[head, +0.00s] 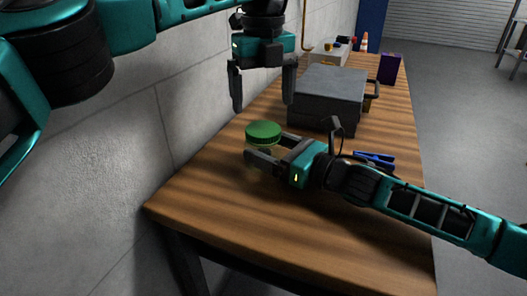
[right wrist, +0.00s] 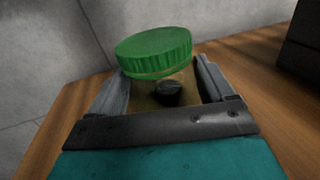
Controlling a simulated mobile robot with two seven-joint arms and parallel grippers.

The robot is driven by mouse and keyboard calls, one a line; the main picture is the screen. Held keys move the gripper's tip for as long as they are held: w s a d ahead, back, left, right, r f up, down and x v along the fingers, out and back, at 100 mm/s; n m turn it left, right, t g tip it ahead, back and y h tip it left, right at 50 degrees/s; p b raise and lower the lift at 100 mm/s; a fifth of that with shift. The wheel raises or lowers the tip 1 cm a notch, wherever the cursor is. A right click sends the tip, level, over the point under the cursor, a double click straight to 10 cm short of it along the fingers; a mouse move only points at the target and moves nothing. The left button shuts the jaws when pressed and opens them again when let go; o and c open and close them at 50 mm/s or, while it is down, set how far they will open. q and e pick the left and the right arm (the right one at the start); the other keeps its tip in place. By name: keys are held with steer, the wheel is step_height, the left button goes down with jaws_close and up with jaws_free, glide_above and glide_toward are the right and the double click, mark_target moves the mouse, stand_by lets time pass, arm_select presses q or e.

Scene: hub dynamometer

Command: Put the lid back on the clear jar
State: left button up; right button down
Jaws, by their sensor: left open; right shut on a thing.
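The green ribbed lid (head: 263,131) sits at the top of the clear jar, and it also shows in the right wrist view (right wrist: 154,52). It looks slightly tilted there; I cannot tell whether it is fully seated. My right gripper (head: 263,152) is shut on the jar, with one finger on each side of its body below the lid. The jar body (right wrist: 150,92) shows between the fingers, with a dark lump inside. My left gripper (head: 263,100) points down, open and empty, above the lid and apart from it.
A large grey case (head: 328,90) stands on the wooden table (head: 220,205) behind the jar. Blue-handled pliers (head: 375,158) lie beyond my right arm. A purple box (head: 390,69) and a small cone (head: 364,42) are at the far end. The wall is close on the left.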

mark_target(263, 128)
arm_select(q)
step_height(263, 128, down, 6)
steer(key=shift+r, duration=0.1)
stand_by(0.4)
steer(key=c, duration=1.1)
steer(key=m, duration=0.4)
steer(key=shift+m, duration=0.4)
steer(key=m, duration=1)
steer(key=o, duration=1.2)
steer(key=shift+c, duration=0.2)
